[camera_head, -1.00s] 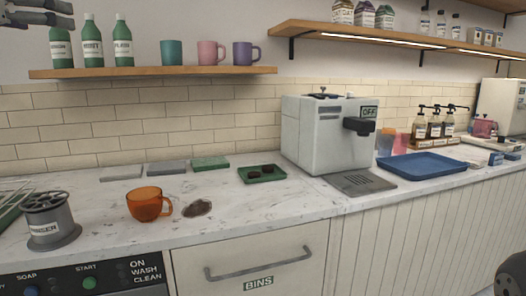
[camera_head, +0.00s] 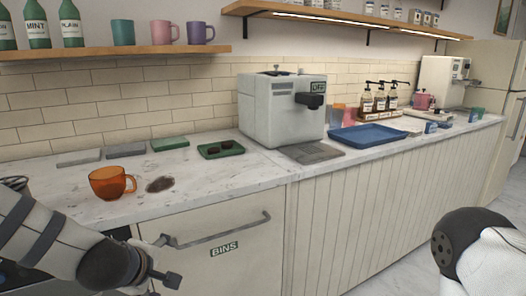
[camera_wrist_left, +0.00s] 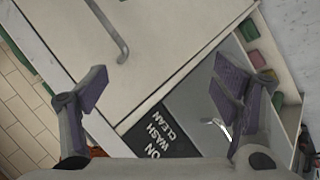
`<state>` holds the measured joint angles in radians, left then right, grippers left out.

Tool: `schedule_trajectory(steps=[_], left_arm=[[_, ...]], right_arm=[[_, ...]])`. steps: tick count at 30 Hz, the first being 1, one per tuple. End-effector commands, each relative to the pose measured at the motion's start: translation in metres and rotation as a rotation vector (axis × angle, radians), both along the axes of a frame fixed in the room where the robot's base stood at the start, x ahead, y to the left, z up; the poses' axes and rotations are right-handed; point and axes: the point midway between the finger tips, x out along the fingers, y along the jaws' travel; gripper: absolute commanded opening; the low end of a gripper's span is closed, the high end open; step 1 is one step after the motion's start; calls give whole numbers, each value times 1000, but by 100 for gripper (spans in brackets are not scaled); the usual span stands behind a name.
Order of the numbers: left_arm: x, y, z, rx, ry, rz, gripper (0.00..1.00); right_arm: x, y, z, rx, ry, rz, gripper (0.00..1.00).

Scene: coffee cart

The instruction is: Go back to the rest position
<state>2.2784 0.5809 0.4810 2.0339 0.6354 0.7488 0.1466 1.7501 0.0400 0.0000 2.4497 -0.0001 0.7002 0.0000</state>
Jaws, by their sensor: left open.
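My left gripper (camera_wrist_left: 160,90) is open and empty, its two purple-grey fingers well apart in the left wrist view. In the head view my left arm comes in at the lower left, and the gripper (camera_head: 158,277) is low in front of the cabinet, below the counter edge. Part of my right arm (camera_head: 480,255) shows at the lower right; its gripper is out of view. An orange mug (camera_head: 110,184) stands on the counter beside a dark brown spill (camera_head: 159,184).
The bins drawer (camera_head: 205,225) with its bar handle is shut, close to my left gripper. The counter carries a green tray (camera_head: 220,150), a coffee machine (camera_head: 282,110) and a blue tray (camera_head: 368,136). A black ON/WASH/CLEAN panel (camera_wrist_left: 160,130) shows in the left wrist view. Floor at the right is clear.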

Motion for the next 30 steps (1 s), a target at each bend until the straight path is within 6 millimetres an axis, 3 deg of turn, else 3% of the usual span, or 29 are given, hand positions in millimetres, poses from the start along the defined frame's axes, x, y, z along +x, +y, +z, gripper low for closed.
schedule_trajectory(steps=[1, 3, 7, 11, 12, 15, 18, 20, 30], left_arm=[[-27, -9, -35, 68, 72, -96, 82], [-70, -18, -79, 157, 170, -245, 82], [-163, -26, -145, 280, 358, -542, 82], [-267, -23, -184, 349, 546, -848, 82], [-295, -20, -190, 359, 596, -933, 82], [-353, -13, -195, 365, 697, -1108, 82], [-387, -7, -194, 361, 756, -1211, 82], [-397, -6, -193, 357, 772, -1243, 82], [-399, -5, -193, 356, 776, -1250, 82]], right_arm=[[0, 0, 0, 0, -1, 0, 40], [0, 0, 0, 0, -1, 0, 40], [0, 0, 0, 0, -1, 0, 40], [0, 0, 0, 0, -1, 0, 40], [0, 0, 0, 0, -1, 0, 40], [0, 0, 0, 0, -1, 0, 40], [0, 0, 0, 0, -1, 0, 40], [0, 0, 0, 0, -1, 0, 40], [0, 0, 0, 0, -1, 0, 40]])
